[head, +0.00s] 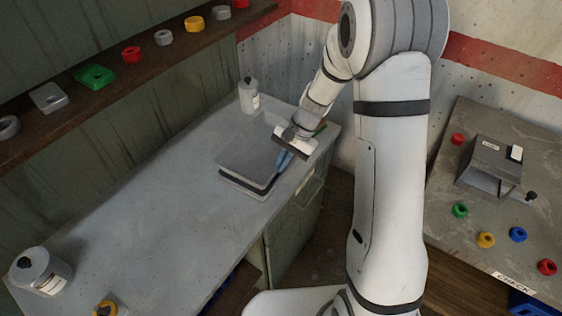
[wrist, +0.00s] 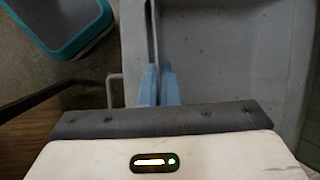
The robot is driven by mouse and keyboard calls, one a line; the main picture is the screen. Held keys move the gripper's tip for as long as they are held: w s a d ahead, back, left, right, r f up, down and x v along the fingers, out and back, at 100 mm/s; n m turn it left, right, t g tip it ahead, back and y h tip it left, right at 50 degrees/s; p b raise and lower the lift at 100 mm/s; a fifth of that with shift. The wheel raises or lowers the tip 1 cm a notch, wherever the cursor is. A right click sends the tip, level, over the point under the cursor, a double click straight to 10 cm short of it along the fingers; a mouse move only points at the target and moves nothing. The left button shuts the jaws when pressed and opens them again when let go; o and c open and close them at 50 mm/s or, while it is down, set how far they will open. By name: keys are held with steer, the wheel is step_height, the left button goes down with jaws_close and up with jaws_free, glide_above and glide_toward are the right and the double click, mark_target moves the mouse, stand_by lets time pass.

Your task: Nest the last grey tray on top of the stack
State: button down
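A grey tray (head: 243,150) is at the far end of the grey counter. Its wall and floor also show in the wrist view (wrist: 225,50). A second tray edge (head: 243,187) shows just below it, with a dark band between them; I cannot tell whether the upper tray is fully seated. My gripper (head: 284,160) is at the tray's right wall, with its blue fingertips close together on either side of the rim (wrist: 159,84). It looks shut on that wall. The lower part of the stack is mostly hidden.
A white jar (head: 249,97) stands behind the tray; another jar (head: 40,272) and a yellow ring (head: 105,308) are at the near left. A shelf (head: 130,68) holds several coloured parts. The counter's middle is clear. A side table (head: 490,235) stands right.

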steer(key=shift+f+b, duration=0.45)
steer(key=shift+f, duration=0.2)
steer(key=c, duration=1.6)
jaws_free()
steer(key=shift+c, duration=0.7)
steer(key=shift+r, duration=0.1)
step_height(320, 180, up, 11)
steer(key=d+p, duration=0.2)
steer(key=p, duration=0.5)
steer(key=shift+w+r+p, duration=0.15)
steer(key=shift+w+p, duration=0.25)
